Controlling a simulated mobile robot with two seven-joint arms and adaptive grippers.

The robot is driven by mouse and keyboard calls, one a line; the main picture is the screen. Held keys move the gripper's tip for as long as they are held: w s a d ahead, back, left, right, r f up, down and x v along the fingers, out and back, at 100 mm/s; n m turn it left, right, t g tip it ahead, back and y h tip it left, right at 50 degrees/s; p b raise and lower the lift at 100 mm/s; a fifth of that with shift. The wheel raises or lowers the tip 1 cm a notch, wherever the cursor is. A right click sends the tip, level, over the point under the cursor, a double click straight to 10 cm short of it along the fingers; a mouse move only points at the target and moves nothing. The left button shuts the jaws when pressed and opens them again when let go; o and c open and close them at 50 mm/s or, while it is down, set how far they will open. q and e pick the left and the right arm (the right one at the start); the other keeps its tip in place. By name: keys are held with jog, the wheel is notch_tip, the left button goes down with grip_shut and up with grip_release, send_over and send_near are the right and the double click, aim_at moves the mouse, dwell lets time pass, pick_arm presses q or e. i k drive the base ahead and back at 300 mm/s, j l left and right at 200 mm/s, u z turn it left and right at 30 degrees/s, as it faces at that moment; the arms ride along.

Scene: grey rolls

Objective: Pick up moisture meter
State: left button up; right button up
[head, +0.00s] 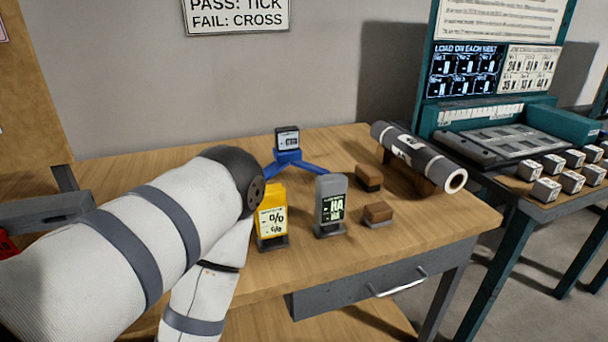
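A yellow handheld meter with a "%" display (271,218) stands upright on a dark base on the wooden table; it looks like the moisture meter. Its left edge is close to my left arm in the picture, and the arm may cover a little of it. My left arm comes in from the left, bends at a dark joint beside the yellow meter, and runs down out of the picture. Its gripper is not visible. My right arm and gripper are not in view.
A grey meter marked "HA" (330,205) stands right of the yellow one. The wooden table's (440,222) front right is clear.

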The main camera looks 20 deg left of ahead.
aim_at(271, 218)
jog(key=i+j+u, duration=0.2)
jog(key=i+u, duration=0.25)
jog(key=j+u, duration=0.2)
jog(key=u, duration=0.35)
